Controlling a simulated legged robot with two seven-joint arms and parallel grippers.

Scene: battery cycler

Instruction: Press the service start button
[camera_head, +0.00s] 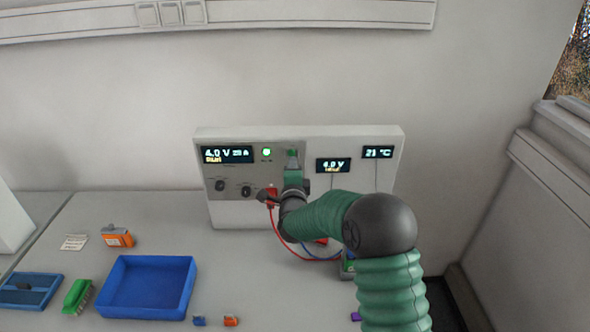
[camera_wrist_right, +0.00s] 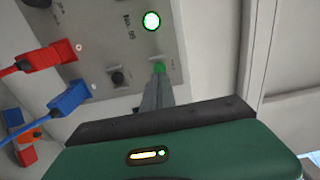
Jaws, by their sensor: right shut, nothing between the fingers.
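The white battery cycler (camera_head: 354,143) stands against the back wall. A small green button (camera_wrist_right: 160,67) sits on its grey panel (camera_wrist_right: 110,40), and my right gripper's shut fingertips (camera_wrist_right: 159,80) are right at it. Whether they touch or press it I cannot tell. In the head view the right gripper (camera_head: 293,166) is in front of the panel and mostly hides the button. A round green lamp (camera_head: 267,152) is lit beside it; it also shows in the wrist view (camera_wrist_right: 151,20). My left gripper is not in view.
Displays (camera_head: 227,155) are lit on the cycler. Red (camera_wrist_right: 45,57) and blue (camera_wrist_right: 70,98) plugs with cables sit close to the right gripper. A blue tray (camera_head: 147,261), green brush (camera_head: 77,296) and orange box (camera_head: 117,236) lie on the left of the table.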

